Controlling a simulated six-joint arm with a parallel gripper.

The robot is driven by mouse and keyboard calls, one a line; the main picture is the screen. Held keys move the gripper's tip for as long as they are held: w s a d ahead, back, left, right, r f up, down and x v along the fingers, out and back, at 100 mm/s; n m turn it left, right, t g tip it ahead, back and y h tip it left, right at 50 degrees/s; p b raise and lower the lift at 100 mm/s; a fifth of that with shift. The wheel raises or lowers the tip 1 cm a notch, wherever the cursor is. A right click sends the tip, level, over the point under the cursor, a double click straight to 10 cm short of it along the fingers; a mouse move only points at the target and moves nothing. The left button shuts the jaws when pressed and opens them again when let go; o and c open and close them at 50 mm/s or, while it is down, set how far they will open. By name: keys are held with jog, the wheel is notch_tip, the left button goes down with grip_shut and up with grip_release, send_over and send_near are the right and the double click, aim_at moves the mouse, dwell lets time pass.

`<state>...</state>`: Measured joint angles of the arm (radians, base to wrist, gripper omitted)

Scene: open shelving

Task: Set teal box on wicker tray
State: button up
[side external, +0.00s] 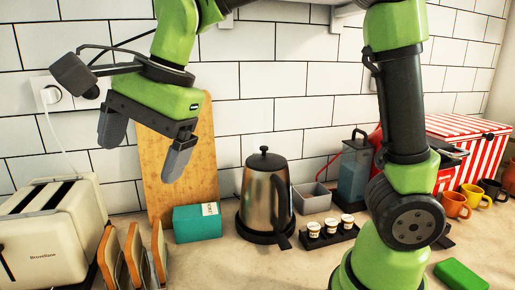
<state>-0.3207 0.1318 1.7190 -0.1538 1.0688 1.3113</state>
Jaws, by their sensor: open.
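The teal box (197,224) lies on the counter, in front of the wooden board and left of the kettle. It has a white label at its upper right corner. My gripper (139,163) is open and empty, its two dark fingers apart and pointing down. It hangs in the air, above and to the left of the teal box in the picture, and touches nothing that I can see. I cannot make out a wicker tray in this view.
A toaster (50,232) and rack with bread slices (135,255) stand left. A wooden board (180,165) leans on the wall. Right are a kettle (266,195), a dark holder with small cups (331,228) and several mugs (472,196). Counter in front of the teal box is clear.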

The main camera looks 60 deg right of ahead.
jog(key=s+d+n+t, duration=0.1)
jog(key=s+d+n, duration=0.3)
jog(key=s, duration=0.3)
jog(key=s+d+n+t, duration=0.2)
jog(key=s+d+n, duration=0.3)
jog(key=s+n, duration=0.2)
jog(key=shift+s+f+h, duration=0.3)
jog(key=shift+s, duration=0.5)
